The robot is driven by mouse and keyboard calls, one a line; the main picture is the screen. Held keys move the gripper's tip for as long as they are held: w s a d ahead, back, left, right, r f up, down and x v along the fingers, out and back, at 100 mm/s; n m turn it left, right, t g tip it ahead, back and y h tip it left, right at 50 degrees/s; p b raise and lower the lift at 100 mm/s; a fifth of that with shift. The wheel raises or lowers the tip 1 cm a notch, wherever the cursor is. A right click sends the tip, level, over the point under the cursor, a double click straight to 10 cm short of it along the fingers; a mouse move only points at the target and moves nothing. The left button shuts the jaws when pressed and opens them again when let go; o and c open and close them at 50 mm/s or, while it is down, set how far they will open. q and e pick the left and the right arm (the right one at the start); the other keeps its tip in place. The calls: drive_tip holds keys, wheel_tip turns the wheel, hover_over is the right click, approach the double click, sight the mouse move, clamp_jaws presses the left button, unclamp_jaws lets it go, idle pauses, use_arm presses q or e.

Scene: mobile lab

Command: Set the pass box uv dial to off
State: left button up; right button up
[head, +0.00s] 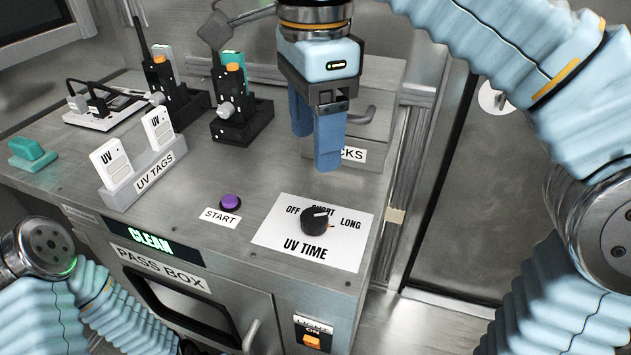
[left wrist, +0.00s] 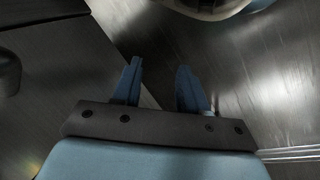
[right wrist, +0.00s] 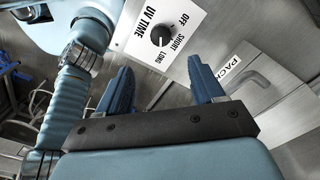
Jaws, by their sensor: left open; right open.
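The UV time dial (head: 315,222) is a black round knob on a white plate (head: 275,242) marked OFF, SHORT and LONG, on top of the pass box. A white line on the knob points up and right, between SHORT and LONG; a small orange mark shows at its right edge. The dial also shows in the right wrist view (right wrist: 162,36). My right gripper (head: 315,150) is open and empty, above and behind the dial, not touching it. It also shows in the right wrist view (right wrist: 160,72). My left gripper (left wrist: 158,75) is open and empty, over grey metal surfaces, away from the dial.
A purple START button (head: 230,202) sits left of the dial plate. A UV tags holder (head: 150,180), black radios in chargers (head: 242,122) and a power strip (head: 104,112) stand further left and back. A box with a handle (head: 380,125) stands behind my right gripper.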

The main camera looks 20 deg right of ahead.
sight(314, 215)
wheel_tip(314, 215, down, 14)
drive_tip(key=shift+w+r+b, duration=0.1)
drive_tip(key=shift+b, duration=0.95)
drive_tip(key=c, duration=1.1)
drive_tip(key=shift+o, duration=0.2)
